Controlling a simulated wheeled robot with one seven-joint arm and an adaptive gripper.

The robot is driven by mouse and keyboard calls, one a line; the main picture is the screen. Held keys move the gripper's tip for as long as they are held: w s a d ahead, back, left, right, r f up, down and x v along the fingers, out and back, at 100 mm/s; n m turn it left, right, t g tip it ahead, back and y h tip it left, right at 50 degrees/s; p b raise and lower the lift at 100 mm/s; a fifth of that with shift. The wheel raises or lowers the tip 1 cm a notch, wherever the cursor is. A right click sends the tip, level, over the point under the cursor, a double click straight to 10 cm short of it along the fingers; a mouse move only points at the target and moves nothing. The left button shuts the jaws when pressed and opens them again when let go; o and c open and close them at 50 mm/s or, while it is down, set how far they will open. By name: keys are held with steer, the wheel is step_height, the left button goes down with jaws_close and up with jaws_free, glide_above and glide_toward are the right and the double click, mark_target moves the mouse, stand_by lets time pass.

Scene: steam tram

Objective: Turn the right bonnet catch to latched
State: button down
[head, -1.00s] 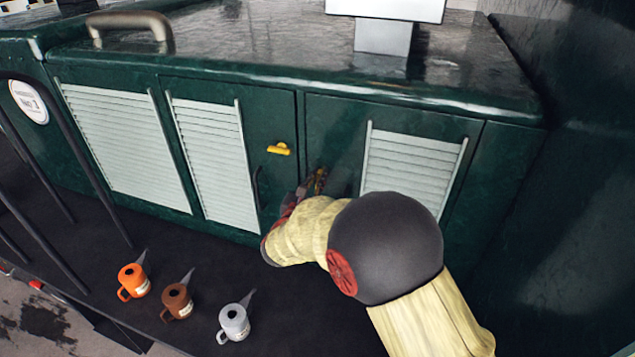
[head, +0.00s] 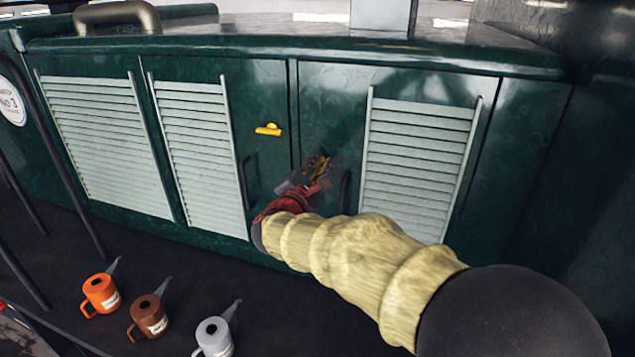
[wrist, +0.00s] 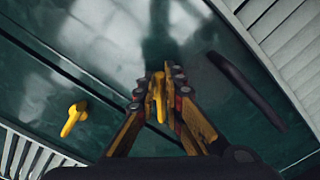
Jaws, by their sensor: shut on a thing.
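The right bonnet catch (wrist: 158,97) is a small yellow lever on the green right door, beside the seam between the doors. In the wrist view it sits between the two fingers of my gripper (wrist: 160,92), which is shut on it. The catch lies at an oblique angle to the seam. In the head view my gripper (head: 319,166) is at the right door's left edge and largely hides this catch. The left bonnet catch (head: 268,129) is yellow too and lies nearly level, across the seam's direction; it also shows in the wrist view (wrist: 72,119).
Dark handles stand on the left door (head: 246,184) and right door (head: 345,187), close beside my gripper. Pale louvres (head: 418,155) lie further right. Orange (head: 100,293), brown (head: 147,318) and grey (head: 213,338) cans stand on the dark floor at lower left.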

steer(key=m+b, duration=0.2)
steer(key=b, duration=0.4)
steer(key=f+m+b, duration=0.1)
steer(key=m+b, duration=0.2)
steer(key=b, duration=0.3)
steer(key=f+m+b, duration=0.1)
steer(key=m+b, duration=0.2)
steer(key=b, duration=0.3)
steer(key=shift+s+d, duration=0.15)
steer(key=shift+d, duration=0.15)
steer(key=shift+m+b, duration=0.3)
steer(key=shift+b, duration=0.1)
steer(key=c, duration=1.9)
jaws_free()
steer(key=shift+r, duration=0.1)
steer(key=v, duration=1.2)
